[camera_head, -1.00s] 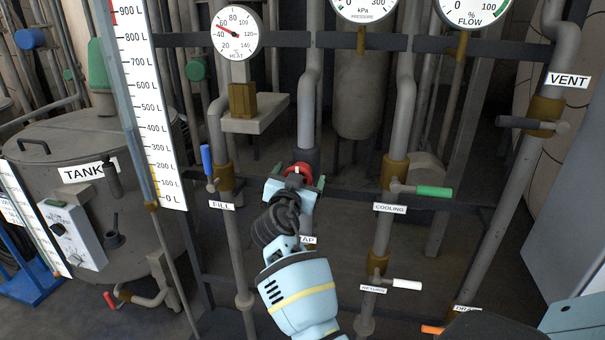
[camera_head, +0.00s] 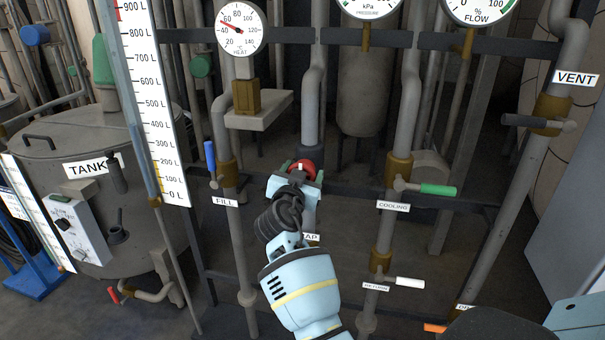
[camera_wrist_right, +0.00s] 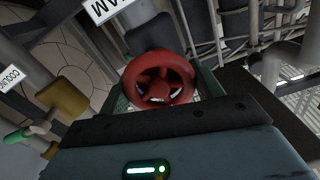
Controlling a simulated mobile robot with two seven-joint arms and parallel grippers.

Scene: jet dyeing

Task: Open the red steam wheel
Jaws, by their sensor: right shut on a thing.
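The red steam wheel (camera_head: 309,166) sits on a vertical pipe at the centre of the head view, partly hidden by my right gripper (camera_head: 302,171). The wrist view shows the wheel's round rim (camera_wrist_right: 158,62) and open spokes face on. The green fingers of my right gripper (camera_wrist_right: 161,92) lie on either side of the rim, shut on it. A white label beside the wheel in the wrist view is cut off and ends in "AM". My left gripper is not in view.
The blue-handled FILL valve (camera_head: 210,158) is left of the wheel. The green-handled COOLING valve (camera_head: 437,189) is to the right, with the white RETURN handle (camera_head: 409,282) below. The HEAT gauge (camera_head: 240,29) hangs above. A tank (camera_head: 60,140) stands at the left.

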